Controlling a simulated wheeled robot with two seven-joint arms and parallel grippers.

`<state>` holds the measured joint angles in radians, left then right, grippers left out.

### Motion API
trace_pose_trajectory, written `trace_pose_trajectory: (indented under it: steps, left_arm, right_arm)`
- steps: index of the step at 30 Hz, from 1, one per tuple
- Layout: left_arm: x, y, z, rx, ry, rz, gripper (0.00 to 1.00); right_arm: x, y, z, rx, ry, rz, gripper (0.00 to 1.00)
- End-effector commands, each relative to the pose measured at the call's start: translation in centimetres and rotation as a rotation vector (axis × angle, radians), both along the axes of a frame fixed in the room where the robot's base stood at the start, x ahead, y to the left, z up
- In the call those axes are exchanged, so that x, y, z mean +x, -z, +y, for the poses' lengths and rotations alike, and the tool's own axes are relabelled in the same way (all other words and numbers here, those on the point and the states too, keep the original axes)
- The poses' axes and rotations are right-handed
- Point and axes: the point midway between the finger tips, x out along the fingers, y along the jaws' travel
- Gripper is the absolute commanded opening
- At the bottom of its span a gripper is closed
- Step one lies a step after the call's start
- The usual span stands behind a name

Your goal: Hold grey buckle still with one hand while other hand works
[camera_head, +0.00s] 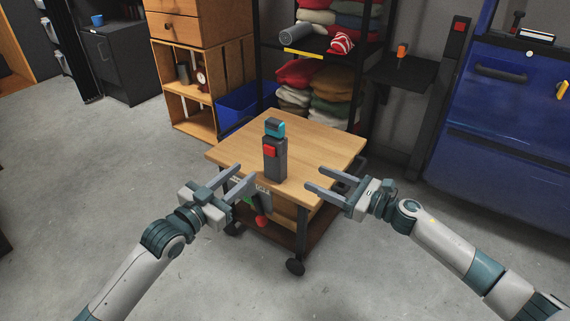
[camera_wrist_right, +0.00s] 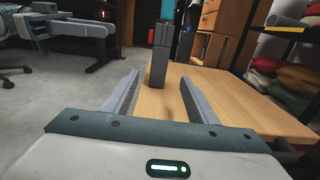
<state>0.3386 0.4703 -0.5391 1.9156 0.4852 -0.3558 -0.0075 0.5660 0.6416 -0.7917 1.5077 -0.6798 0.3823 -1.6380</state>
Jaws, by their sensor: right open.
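The grey buckle (camera_head: 274,168) stands upright on the wooden table, with a red button (camera_head: 269,151) on its upper front. A teal and dark piece (camera_head: 275,128) sits at its top; I cannot tell how far it is inserted. My left gripper (camera_head: 247,171) is open and empty, left of the buckle at the table's near edge. My right gripper (camera_head: 314,178) is open and empty, to the right of the buckle and apart from it. In the right wrist view the buckle (camera_wrist_right: 160,58) stands beyond the open fingers, and the teal piece (camera_wrist_right: 168,10) is cut by the top edge.
The wheeled table (camera_head: 325,143) has free surface around the buckle. A small green and red item (camera_head: 260,220) shows below the near edge, by my left gripper. A shelf with folded cloths (camera_head: 333,85), a blue bin (camera_head: 240,105) and a blue cabinet (camera_head: 510,130) stand behind.

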Motion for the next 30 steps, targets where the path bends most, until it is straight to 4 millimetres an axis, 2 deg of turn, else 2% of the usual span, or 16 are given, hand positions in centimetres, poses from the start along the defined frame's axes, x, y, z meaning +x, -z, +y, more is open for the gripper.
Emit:
trace_pose_trajectory:
  steps: [24, 30]
  left_arm:
    - [0.0, 0.0, 0.0, 0.000, 0.000, 0.000, 0.31]
    - [0.0, 0.0, 0.0, 0.000, 0.000, 0.000, 0.31]
  right_arm:
    - [7.5, -0.1, 10.4, 0.000, -0.001, -0.001, 0.53]
    - [8.8, -0.1, 12.2, 0.001, -0.001, -0.001, 0.53]
